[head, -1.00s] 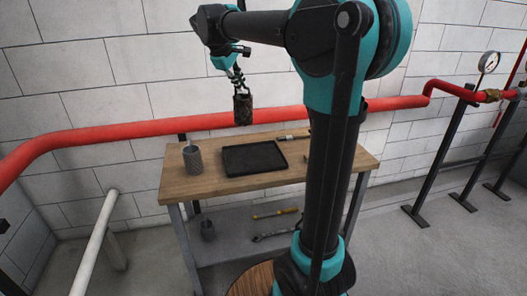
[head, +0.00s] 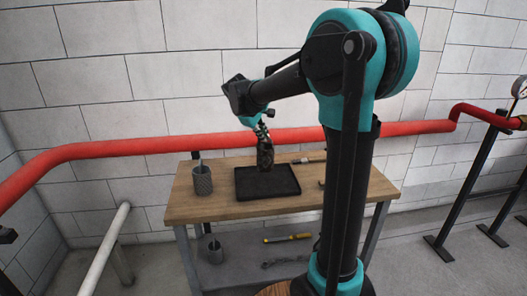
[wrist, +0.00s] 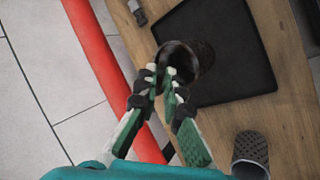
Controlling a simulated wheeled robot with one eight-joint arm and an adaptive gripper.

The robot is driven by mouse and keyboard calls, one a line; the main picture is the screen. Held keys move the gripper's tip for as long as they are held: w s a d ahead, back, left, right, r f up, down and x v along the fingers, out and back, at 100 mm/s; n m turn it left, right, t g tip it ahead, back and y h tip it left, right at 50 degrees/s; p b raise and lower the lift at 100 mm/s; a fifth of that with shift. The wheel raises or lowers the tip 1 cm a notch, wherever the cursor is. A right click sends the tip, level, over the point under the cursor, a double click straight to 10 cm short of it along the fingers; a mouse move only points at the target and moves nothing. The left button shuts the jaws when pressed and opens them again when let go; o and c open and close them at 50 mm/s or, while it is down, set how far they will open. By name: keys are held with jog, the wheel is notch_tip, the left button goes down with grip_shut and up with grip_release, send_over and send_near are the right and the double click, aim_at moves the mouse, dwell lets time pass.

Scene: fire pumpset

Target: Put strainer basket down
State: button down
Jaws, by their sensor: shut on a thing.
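A dark strainer basket (head: 265,156) hangs in my gripper (head: 262,135) over the black tray (head: 285,186) on the wooden bench. In the wrist view, my gripper (wrist: 165,82) is shut on the near rim of the basket (wrist: 203,56), whose open mouth faces the camera. The basket overlaps the tray (wrist: 245,75) in both views. Whether its base touches the tray floor cannot be told.
A grey mesh basket (head: 202,181) stands on the bench (head: 222,208) left of the tray; a red pipe (head: 110,150) runs behind the bench. The lower shelf holds another small basket (head: 215,252) and a yellow-handled tool (head: 287,238).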

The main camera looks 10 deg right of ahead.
aim_at(262, 148)
jog(key=shift+f, duration=3.3)
jog(key=c, duration=1.7)
grip_release()
jog(key=v, duration=1.2)
jog(key=s+d+f+m+y, duration=0.1)
jog(key=s+d+f+m, duration=0.2)
jog(key=s+f, duration=0.5)
jog(key=s+d+f+m+y, duration=0.2)
jog(key=s+d+f+m, duration=0.1)
jog(key=s+f, duration=0.4)
jog(key=s+d+f+m+y, duration=0.1)
jog(key=s+d+f+m, duration=0.2)
jog(key=s+f, duration=0.5)
jog(key=shift+s+f+g+y, duration=0.15)
jog(key=shift+s+y, duration=0.05)
jog(key=shift+s, duration=0.65)
jog(key=shift+s+f+g+y, duration=0.15)
jog(key=shift+s+f+y, duration=0.05)
jog(key=shift+s, duration=0.7)
